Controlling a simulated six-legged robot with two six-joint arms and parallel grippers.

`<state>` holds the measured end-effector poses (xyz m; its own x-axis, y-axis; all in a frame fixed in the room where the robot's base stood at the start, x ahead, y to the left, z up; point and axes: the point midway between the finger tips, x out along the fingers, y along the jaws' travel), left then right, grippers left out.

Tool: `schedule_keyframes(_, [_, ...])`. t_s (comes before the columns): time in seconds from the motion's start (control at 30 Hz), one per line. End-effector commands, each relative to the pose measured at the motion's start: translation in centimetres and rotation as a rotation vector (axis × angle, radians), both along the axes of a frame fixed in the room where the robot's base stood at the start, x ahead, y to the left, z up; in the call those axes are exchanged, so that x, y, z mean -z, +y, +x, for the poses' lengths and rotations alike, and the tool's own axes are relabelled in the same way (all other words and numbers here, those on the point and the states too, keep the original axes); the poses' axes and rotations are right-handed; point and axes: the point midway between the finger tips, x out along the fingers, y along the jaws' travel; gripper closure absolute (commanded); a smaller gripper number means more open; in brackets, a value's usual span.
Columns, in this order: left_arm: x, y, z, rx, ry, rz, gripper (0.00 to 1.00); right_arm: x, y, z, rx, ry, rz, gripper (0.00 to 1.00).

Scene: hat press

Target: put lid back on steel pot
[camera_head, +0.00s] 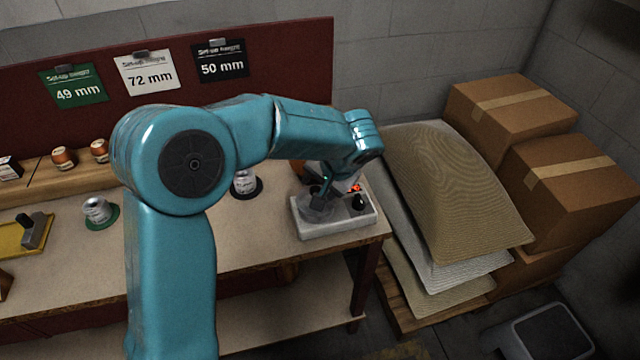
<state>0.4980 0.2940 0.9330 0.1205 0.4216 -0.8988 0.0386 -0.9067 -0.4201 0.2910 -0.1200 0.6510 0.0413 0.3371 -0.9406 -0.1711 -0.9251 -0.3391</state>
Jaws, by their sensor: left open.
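A pale tray (335,228) stands at the right end of the workbench. A grey, metallic-looking round vessel (312,212), which may be the steel pot, sits on its left part, partly hidden by my gripper. A small dark knob-shaped thing (360,203) stands on the tray's right part; I cannot tell whether it belongs to the lid. My left gripper (322,196) is open, pointing down over the grey vessel. I cannot tell whether its fingers touch anything. My right gripper is out of view.
The workbench (270,225) also carries metal cylinders on a green disc (97,210) and a dark disc (246,185), and a yellow tray (28,236) at left. Stacked sacks (450,190) and cardboard boxes (510,110) stand right of the bench. A red board (280,65) rises behind.

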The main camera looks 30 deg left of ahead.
Motion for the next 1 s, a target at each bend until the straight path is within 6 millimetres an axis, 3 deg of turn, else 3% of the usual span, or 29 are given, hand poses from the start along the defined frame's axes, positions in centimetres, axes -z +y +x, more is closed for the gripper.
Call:
schedule_keyframes(0.07, [-1.1, 0.0, 0.0, 0.000, 0.000, 0.000, 0.47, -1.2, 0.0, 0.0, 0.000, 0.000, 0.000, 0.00])
schedule_keyframes(0.17, [-2.5, -0.8, -0.1, 0.001, -0.006, 0.001, 0.47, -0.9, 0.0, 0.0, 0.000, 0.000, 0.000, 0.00])
schedule_keyframes(0.4, [-7.8, -3.3, -0.8, 0.002, -0.006, 0.000, 0.47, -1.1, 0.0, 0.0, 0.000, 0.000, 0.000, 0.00])
schedule_keyframes(0.63, [-10.9, -4.8, -1.3, 0.001, -0.002, 0.000, 0.47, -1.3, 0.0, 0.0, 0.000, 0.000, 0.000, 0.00])
schedule_keyframes(0.87, [-11.4, -5.1, -1.5, 0.001, 0.003, -0.002, 0.47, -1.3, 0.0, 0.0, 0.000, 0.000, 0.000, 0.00])
schedule_keyframes(0.97, [-9.0, -5.8, -1.3, 0.036, 0.030, -0.034, 0.47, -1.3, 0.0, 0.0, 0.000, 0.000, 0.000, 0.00])
schedule_keyframes(1.0, [-6.8, -6.5, -1.2, 0.064, 0.054, -0.069, 0.47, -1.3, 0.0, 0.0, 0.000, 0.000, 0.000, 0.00])
